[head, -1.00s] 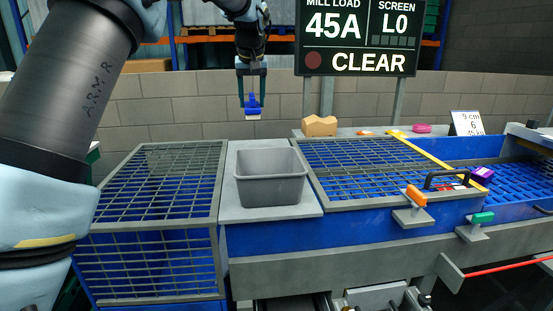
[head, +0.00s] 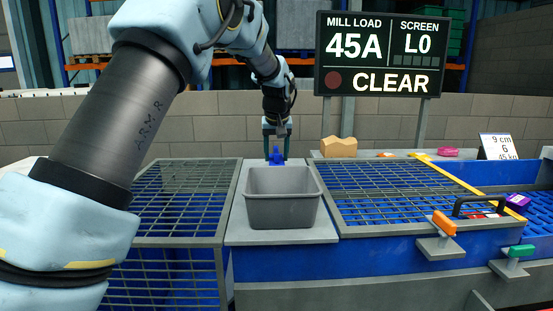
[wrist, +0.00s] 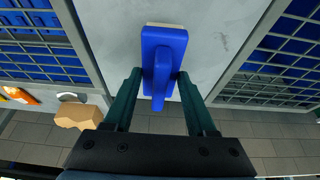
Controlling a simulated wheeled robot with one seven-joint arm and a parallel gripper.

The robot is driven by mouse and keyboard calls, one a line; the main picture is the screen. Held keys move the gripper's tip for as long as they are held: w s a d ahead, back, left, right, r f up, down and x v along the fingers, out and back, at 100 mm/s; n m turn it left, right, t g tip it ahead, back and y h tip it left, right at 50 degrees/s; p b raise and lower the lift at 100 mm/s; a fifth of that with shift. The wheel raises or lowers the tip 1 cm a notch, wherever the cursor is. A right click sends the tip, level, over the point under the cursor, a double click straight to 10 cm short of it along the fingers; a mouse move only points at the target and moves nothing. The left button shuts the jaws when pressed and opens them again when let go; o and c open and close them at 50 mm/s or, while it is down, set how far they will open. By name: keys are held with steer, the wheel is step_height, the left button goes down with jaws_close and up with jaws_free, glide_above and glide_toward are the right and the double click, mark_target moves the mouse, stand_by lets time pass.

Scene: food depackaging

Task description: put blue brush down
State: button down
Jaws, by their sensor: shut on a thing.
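The blue brush (wrist: 163,60) is between the fingers of my gripper (wrist: 158,80) in the wrist view, held by its raised handle. A pale strip shows along the brush's far edge, and the grey surface (wrist: 112,30) lies beneath it. In the head view the brush (head: 276,156) is just behind the grey bin (head: 284,212), with my gripper (head: 277,146) above it, pointing down.
Mesh-covered blue bays flank the grey slab, one on the left (head: 188,190) and one on the right (head: 400,190). A tan block (head: 339,147) and a pink item (head: 447,152) sit at the back. Orange (head: 444,223) and green (head: 520,251) handles are at the front right.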

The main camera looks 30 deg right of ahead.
steer(key=shift+f, duration=0.85)
steer(key=shift+c, duration=1.1)
jaws_free()
steer(key=shift+f, duration=0.1)
steer(key=b+v, duration=0.1)
steer(key=v, duration=1.1)
steer(key=shift+a, duration=0.1)
